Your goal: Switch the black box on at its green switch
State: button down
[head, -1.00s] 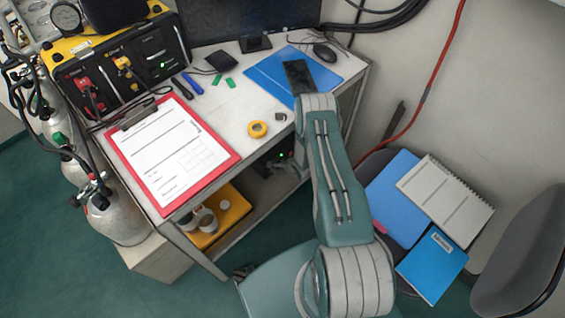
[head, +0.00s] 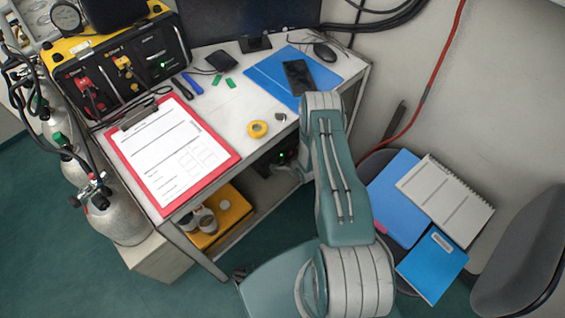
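A black box (head: 268,160) sits in the shadow under the desk top, left of my arm. A small bright green spot (head: 281,156) shows on it, which looks like its green switch, lit. My arm's upper link covers the area just right of it. A small grey part of my arm's end, my gripper (head: 293,169), seems to show beside the box, just below and right of the green spot. It is too small and dark to see its fingers or whether it touches the box.
The desk holds a red clipboard (head: 178,152), yellow tape roll (head: 257,129), blue folder (head: 270,77) and phone (head: 298,77). A black and yellow air panel (head: 125,70) and gas cylinders (head: 122,218) stand left. A yellow tray (head: 232,212) is on the lower shelf. A chair (head: 520,255) is at right.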

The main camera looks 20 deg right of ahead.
jog(key=shift+s+d+r, duration=0.1)
jog(key=shift+s+d, duration=0.15)
jog(key=shift+s, duration=0.45)
jog(key=shift+s+d+r, duration=0.1)
jog(key=shift+s+d, duration=0.2)
jog(key=shift+s, duration=0.45)
jog(key=shift+s+d+r, duration=0.1)
jog(key=shift+s+d, duration=0.15)
jog(key=shift+s, duration=0.45)
